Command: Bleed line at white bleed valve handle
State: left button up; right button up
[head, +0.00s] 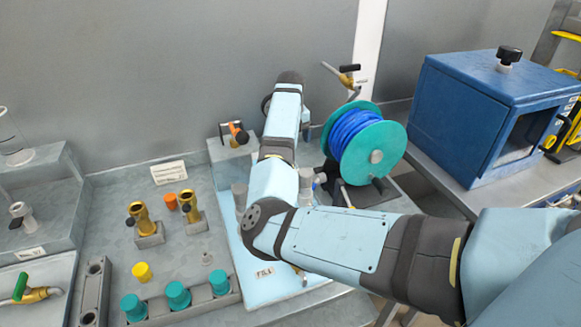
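No valve handle that I can clearly tell is white shows in the head view. A small pale fitting (320,178) with a bit of blue sits beside the hose reel, partly hidden by my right arm; I cannot tell whether it is the bleed valve. A grey-white fitting with a dark handle (22,216) stands on the left shelf. My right arm comes in from the right, bends over the pale tray and reaches toward the back wall. My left gripper is not in view.
A teal reel of blue hose (366,145) stands right of my arm, with a brass valve (347,75) behind it. A blue cabinet (480,115) is at right. Brass fittings (143,220) and teal caps (177,295) stand left of the pale tray (285,289).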

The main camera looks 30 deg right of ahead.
notch_tip(320, 180, down, 12)
jog(key=shift+d+r+p, duration=0.1)
jog(key=shift+p, duration=0.2)
jog(key=shift+c, duration=0.2)
jog(key=c, duration=0.9)
